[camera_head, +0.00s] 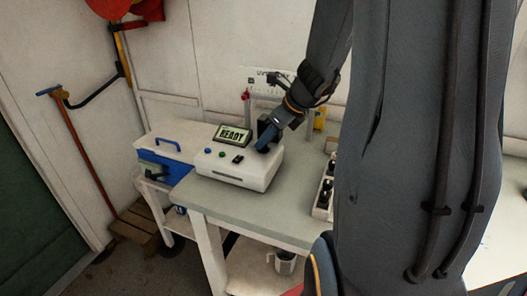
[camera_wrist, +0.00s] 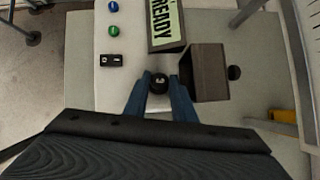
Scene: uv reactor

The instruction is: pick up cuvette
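The cuvette shows only as a round black cap (camera_wrist: 158,83) with a pale mark, seen from above in the wrist view. It is at the white reactor (camera_head: 240,164), whose screen (camera_head: 233,133) reads READY. My gripper (camera_wrist: 160,82) has its two blue fingers pointing down, one on each side of the cap. The fingertips are very close to it; whether they touch it is not clear. The cuvette's body is hidden below the cap. In the head view my gripper (camera_head: 264,146) is low over the reactor's right part and hides the cuvette.
A dark box-like cover (camera_wrist: 208,72) stands just right of the cap. Green and blue buttons (camera_wrist: 113,31) and a black switch (camera_wrist: 111,60) are to the left. A rack of dark-capped items (camera_head: 323,199) stands right on the grey table (camera_head: 265,222). A blue-and-white box (camera_head: 160,158) is left.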

